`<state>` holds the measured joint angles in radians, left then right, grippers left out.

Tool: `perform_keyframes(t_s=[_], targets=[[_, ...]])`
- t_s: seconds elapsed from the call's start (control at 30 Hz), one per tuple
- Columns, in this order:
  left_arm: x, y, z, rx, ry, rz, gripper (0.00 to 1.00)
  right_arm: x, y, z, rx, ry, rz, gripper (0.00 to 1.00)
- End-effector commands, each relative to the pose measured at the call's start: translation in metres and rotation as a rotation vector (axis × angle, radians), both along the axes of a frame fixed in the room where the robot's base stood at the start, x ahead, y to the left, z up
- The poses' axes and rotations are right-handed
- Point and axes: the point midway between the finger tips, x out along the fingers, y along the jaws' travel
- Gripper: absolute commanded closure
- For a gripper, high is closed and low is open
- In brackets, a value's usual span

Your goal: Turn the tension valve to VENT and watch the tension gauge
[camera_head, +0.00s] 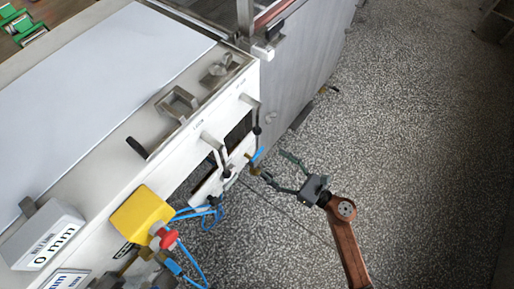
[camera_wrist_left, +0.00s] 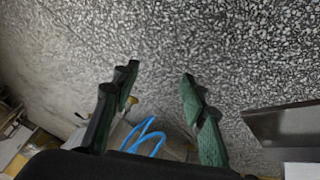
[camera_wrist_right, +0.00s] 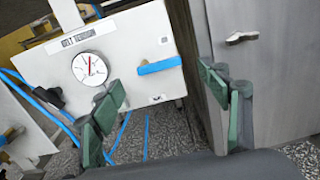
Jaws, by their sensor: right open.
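The blue lever of the tension valve (camera_wrist_right: 160,65) shows in the right wrist view on a white panel (camera_wrist_right: 134,35). It lies nearly level, its right end slightly higher. The round tension gauge (camera_wrist_right: 90,68) is left of it under a belt tension label; its needle points roughly upward, but the numbers are too small to read. My right gripper (camera_wrist_right: 165,84) is open and empty in front of the panel, its fingers spread below the lever. In the head view the blue lever (camera_head: 258,154) is just beyond my right gripper (camera_head: 274,168). My left gripper (camera_wrist_left: 160,75) is open and empty.
A yellow box with a red button (camera_head: 143,213) and blue hoses (camera_head: 188,213) are on the machine's near side. A grey cabinet wall (camera_wrist_right: 255,75) stands right of the panel. Speckled floor (camera_head: 410,130) is open to the right.

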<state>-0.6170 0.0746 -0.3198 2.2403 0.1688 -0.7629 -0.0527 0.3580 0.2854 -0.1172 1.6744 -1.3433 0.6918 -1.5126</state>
Motion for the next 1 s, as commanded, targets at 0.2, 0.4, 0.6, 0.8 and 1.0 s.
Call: perform_keyframes(t_s=[0.2,0.4,0.6,0.8,1.0], targets=[[0.002,0.003,-0.01,0.007,-0.031,0.002,0.6,0.013,0.022,0.001,-0.015,-0.024,0.011,0.3],[0.004,0.007,-0.024,0.019,-0.077,0.005,0.6,0.031,0.047,0.0,-0.013,-0.02,0.009,0.3],[0.005,0.01,-0.031,0.027,-0.11,0.006,0.6,0.043,0.062,0.001,-0.013,-0.019,0.009,0.3],[0.006,0.011,-0.032,0.028,-0.118,0.007,0.6,0.045,0.065,0.002,-0.014,-0.019,0.008,0.3],[0.006,0.01,-0.032,0.028,-0.118,0.007,0.6,0.045,0.065,0.002,-0.014,-0.019,0.008,0.35]])
